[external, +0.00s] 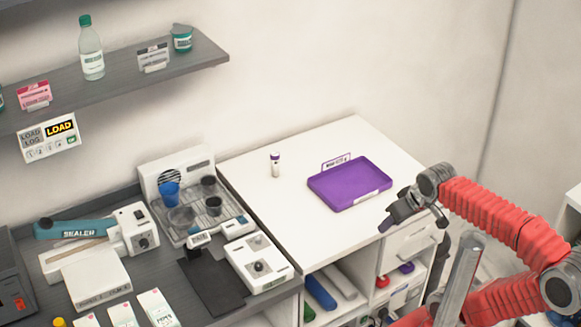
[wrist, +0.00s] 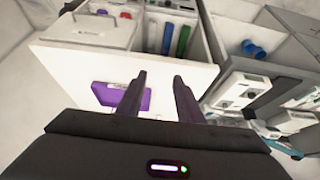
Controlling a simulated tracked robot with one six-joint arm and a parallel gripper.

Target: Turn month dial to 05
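No dial with readable month marks shows. A white device with a dark round knob (external: 259,266) sits on the dark counter at the lower middle of the external view. The sealer (external: 132,228), also on that counter, has another dark knob (external: 143,242). I cannot tell which is the month dial. My gripper (external: 386,222) is in the air near the front right of the white cabinet top, well right of both knobs. In the wrist view its two fingers (wrist: 160,78) stand apart with nothing between them.
A purple tray (external: 338,195) and a small vial (external: 275,164) stand on the white cabinet top (external: 250,180). A rack with cups (external: 200,230) is behind the knobbed device. A shelf (external: 120,70) with a bottle (external: 91,50) hangs above. Much of the white top is clear.

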